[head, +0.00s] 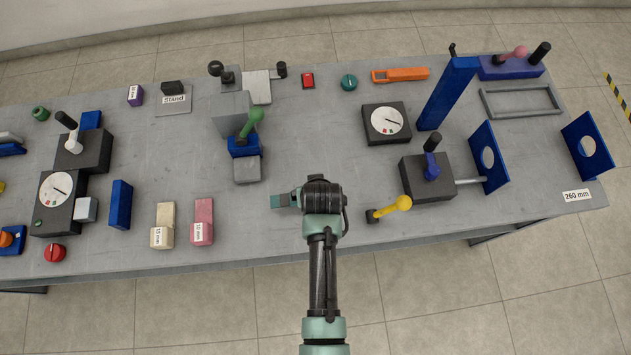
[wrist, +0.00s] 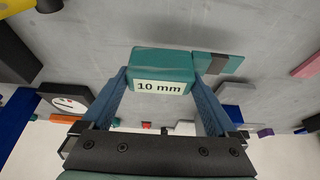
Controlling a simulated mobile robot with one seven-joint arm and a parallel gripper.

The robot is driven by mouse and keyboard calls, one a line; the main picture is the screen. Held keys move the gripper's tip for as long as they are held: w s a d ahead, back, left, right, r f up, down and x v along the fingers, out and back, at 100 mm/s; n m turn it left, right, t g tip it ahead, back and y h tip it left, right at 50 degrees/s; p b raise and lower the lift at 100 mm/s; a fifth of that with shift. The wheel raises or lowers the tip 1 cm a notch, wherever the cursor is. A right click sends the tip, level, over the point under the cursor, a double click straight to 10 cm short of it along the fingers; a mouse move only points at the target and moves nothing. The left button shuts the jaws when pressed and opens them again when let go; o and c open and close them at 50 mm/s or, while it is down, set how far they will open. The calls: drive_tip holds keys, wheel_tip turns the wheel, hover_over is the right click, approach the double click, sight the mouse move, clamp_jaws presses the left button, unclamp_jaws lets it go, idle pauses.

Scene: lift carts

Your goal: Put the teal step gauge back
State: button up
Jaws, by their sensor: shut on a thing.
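The teal step gauge, a block with a "10 mm" label (wrist: 160,72), sits between the two fingers of my gripper (wrist: 163,100) in the wrist view. My gripper is shut on it. In the wrist view a flatter teal piece with a dark stripe (wrist: 230,65) shows just right of the labelled block. I cannot tell whether it belongs to the gauge. In the head view my gripper (head: 320,195) is over the front middle of the table, with a teal piece (head: 279,201) at its left. My wrist hides the labelled block there. I cannot tell whether the gauge touches the table.
A pink gauge (head: 203,210) and a cream gauge (head: 166,215) stand to the left on the grey table (head: 320,130). The table's middle is clear.

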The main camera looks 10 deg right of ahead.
drive_tip(key=shift+f, duration=1.7)
drive_tip(key=shift+f, duration=0.2)
drive_tip(key=o, duration=1.1)
drive_tip(key=shift+o, duration=0.2)
drive_tip(key=shift+r, duration=0.15)
